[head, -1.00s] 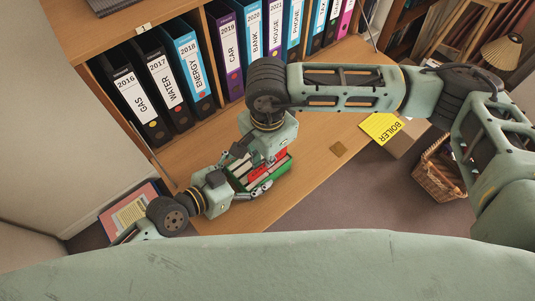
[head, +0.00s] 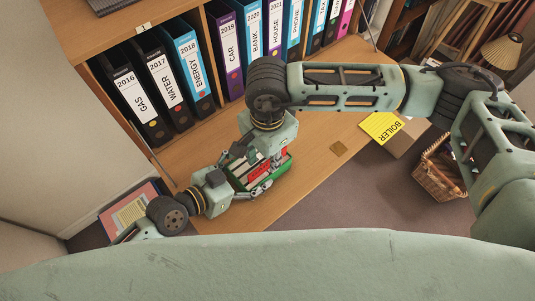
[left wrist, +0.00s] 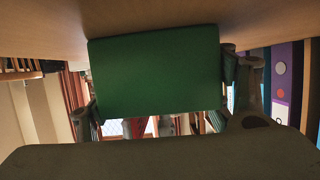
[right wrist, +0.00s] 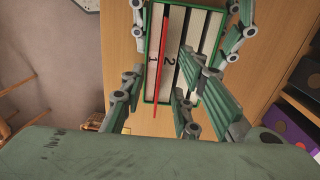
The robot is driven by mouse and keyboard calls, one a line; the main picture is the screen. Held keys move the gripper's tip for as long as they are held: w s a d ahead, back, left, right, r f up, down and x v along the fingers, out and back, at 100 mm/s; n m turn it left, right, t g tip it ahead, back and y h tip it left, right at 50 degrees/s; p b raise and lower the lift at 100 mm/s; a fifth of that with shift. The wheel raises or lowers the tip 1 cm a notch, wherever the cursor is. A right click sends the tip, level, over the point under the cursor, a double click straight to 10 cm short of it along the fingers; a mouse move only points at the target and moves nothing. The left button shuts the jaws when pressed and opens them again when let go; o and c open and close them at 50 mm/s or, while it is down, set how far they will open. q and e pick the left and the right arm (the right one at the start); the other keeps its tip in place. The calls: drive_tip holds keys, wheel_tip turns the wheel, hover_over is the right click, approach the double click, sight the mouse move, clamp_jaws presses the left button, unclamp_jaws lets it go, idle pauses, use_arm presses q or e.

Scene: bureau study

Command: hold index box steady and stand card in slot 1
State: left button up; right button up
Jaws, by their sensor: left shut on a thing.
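The green index box (head: 271,184) sits on the wooden desk near its front edge, and its green end fills the middle of the left wrist view (left wrist: 155,75). My left gripper (head: 246,192) is shut on the box, with one finger at each side. In the right wrist view, pale dividers and dark slots show, with numerals 1 and 2. The red card (right wrist: 161,60) shows as a thin upright edge between these numerals, inside the box. My right gripper (right wrist: 165,88) is above the box, its fingers spread apart on either side of the card. In the head view it partly hides the card.
A row of labelled binders (head: 182,75) stands on the shelf behind the box. A box with a yellow BOILER note (head: 382,127) and a wicker basket (head: 438,168) are to the right.

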drive_tip(key=shift+o, duration=0.8)
drive_tip(key=shift+r, duration=4)
use_arm(q)
drive_tip(key=o, duration=1.7)
drive_tip(key=shift+o, duration=0.2)
drive_tip(key=v, duration=1.2)
drive_tip(key=shift+a, duration=0.1)
